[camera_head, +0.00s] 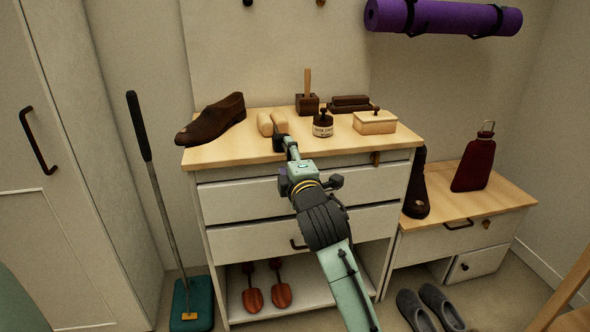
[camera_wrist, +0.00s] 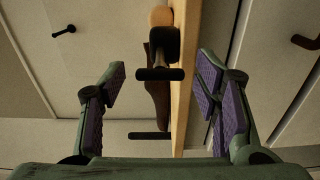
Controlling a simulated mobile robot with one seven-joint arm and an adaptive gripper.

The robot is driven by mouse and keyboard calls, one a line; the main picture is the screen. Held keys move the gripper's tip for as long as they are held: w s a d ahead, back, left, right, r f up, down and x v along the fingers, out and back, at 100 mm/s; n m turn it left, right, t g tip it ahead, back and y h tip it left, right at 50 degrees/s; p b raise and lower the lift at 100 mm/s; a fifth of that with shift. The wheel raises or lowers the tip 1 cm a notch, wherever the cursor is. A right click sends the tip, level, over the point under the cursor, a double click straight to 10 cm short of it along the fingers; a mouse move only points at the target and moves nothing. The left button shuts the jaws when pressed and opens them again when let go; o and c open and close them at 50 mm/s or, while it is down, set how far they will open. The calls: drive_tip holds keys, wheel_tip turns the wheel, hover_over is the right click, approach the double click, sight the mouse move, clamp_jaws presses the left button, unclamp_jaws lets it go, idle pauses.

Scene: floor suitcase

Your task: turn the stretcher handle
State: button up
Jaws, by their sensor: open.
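The stretcher shows its pale rounded wooden blocks (camera_head: 265,124) on the cabinet top, left of the middle. In the wrist view its pale end (camera_wrist: 161,16) is at the top, with a dark shaft and a dark crossbar handle (camera_wrist: 160,74) below it. My gripper (camera_head: 281,143) is at the front edge of the cabinet top, close to the stretcher, and hides the handle in the head view. In the wrist view my gripper (camera_wrist: 162,85) is open, its purple pads apart on either side of the handle. I see no contact with the handle.
A brown shoe (camera_head: 212,119) lies left of the stretcher. A labelled bottle (camera_head: 323,125), a brush holder (camera_head: 307,104) and a wooden box (camera_head: 374,122) stand to the right. A long-handled tool (camera_head: 155,190) leans at the left. The cabinet front edge (camera_head: 240,159) is below my gripper.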

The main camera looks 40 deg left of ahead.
drive_tip(key=v, duration=1.1)
